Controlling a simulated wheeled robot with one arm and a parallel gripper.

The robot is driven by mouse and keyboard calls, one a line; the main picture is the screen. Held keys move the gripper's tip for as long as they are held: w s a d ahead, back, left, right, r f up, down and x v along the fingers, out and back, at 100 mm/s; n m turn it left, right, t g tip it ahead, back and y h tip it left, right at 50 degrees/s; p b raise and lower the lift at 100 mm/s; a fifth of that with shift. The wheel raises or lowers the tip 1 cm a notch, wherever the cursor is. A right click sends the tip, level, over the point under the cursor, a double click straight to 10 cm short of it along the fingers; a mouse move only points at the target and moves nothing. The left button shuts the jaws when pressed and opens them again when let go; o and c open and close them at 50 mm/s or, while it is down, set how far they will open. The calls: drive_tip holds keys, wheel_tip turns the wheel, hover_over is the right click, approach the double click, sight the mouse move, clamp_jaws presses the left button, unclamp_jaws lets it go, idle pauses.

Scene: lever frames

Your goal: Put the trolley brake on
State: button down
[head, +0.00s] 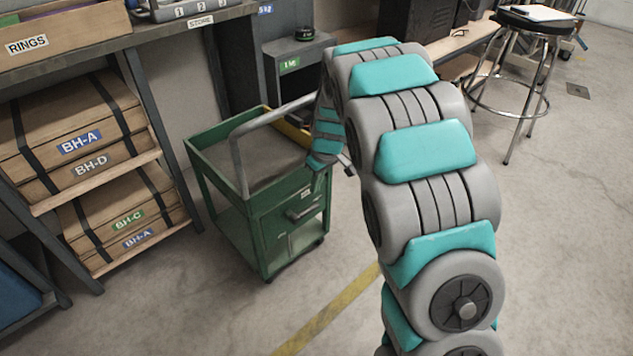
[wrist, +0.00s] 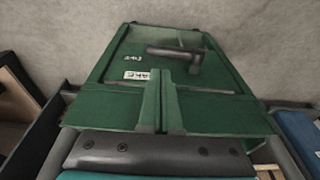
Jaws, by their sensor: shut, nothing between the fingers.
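The green trolley (head: 262,232) stands on the floor, with a grey push handle (head: 238,150) over its top tray. A grey lever-like handle (head: 303,210) shows on its front panel. In the head view my arm hides part of the trolley's right side.
A shelf rack with wooden boxes (head: 75,145) stands left of the trolley. A grey cabinet (head: 290,65) is behind it, and a black-topped stool (head: 535,22) is at the back right. Open floor with a yellow line (head: 330,312) lies in front.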

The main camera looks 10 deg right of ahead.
sight(311, 206)
drive_tip(key=x, duration=0.6)
drive_tip(key=shift+f, duration=0.2)
drive_tip(key=shift+f, duration=0.1)
